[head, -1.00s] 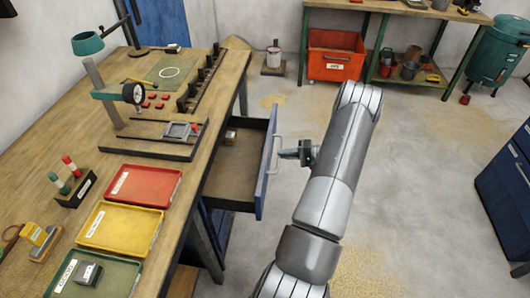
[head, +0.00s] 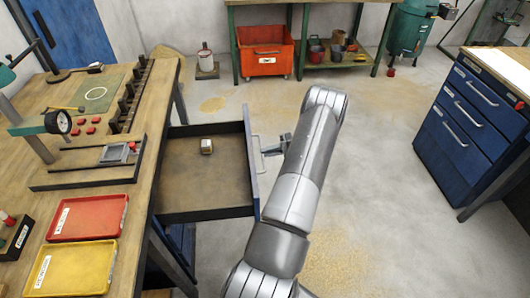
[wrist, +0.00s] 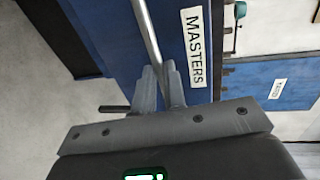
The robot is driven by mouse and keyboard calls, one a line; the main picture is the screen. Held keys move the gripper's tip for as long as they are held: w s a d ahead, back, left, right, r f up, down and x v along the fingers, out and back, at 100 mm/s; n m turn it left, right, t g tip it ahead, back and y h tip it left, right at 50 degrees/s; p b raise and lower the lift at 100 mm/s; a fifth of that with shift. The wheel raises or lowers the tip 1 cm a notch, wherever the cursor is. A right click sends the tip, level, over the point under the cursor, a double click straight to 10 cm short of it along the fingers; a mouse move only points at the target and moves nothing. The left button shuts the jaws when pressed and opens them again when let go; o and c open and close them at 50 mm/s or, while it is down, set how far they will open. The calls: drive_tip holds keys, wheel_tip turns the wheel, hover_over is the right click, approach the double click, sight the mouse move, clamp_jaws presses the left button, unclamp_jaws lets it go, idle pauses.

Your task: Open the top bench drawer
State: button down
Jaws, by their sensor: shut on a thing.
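The top bench drawer (head: 200,212) is pulled well out from under the wooden bench, its dark interior showing in the head view. My gripper (head: 272,146) is at the drawer's blue front, partly hidden by my arm in the head view. In the wrist view my gripper's fingers (wrist: 162,85) are shut on the metal bar handle (wrist: 146,30). The blue drawer front beside it has a label reading MASTERS (wrist: 194,48).
The wooden bench (head: 125,190) holds a red tray (head: 88,217), a yellow tray (head: 72,268) and a drill stand. A blue drawer cabinet (head: 470,125) stands at the right. An orange bin (head: 266,55) is at the back. Open floor lies around my arm.

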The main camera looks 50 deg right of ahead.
drive_tip(key=c, duration=1.5)
unclamp_jaws()
drive_tip(key=v, duration=1)
drive_tip(key=shift+s+d, duration=0.3)
